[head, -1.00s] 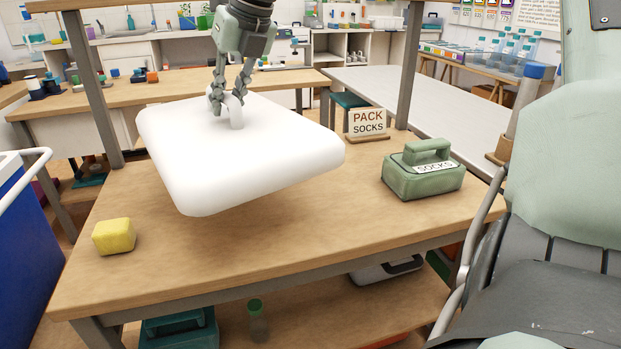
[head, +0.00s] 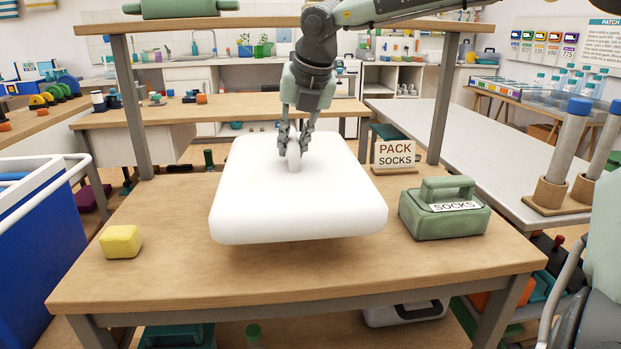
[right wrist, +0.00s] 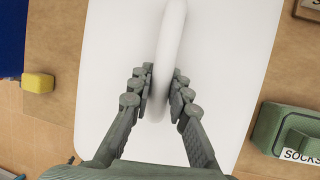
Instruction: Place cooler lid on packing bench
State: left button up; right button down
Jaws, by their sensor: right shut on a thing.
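The white cooler lid (head: 300,205) is a thick rounded slab with a raised handle (head: 294,160). It is over the middle of the wooden packing bench (head: 170,285), roughly level. A shadow shows under its front edge; I cannot tell for sure whether any part touches the bench. My right gripper (head: 295,145) points down from above and is shut on the lid's handle. In the right wrist view the fingers (right wrist: 155,95) sit on both sides of the handle (right wrist: 168,50). My left gripper is not in view.
A yellow block (head: 121,241) lies on the bench left of the lid. A green SOCKS case (head: 445,210) and a PACK SOCKS sign (head: 395,155) stand to the right. A blue cooler (head: 40,235) stands beyond the bench's left end. Bench posts rise behind.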

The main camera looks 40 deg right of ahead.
aim_at(314, 168)
jog(key=s+d+f, duration=0.2)
jog(key=s, duration=0.1)
notch_tip(314, 168, down, 3)
jog(key=shift+s+f+p, duration=0.1)
jog(key=shift+p, duration=0.2)
jog(key=shift+f, duration=0.4)
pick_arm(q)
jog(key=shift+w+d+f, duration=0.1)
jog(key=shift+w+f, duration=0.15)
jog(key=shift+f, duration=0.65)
pick_arm(e)
jog(key=shift+f, duration=0.15)
jog(key=c, duration=1.8)
grip_release()
jog(key=o, duration=0.4)
jog(key=shift+c, duration=0.2)
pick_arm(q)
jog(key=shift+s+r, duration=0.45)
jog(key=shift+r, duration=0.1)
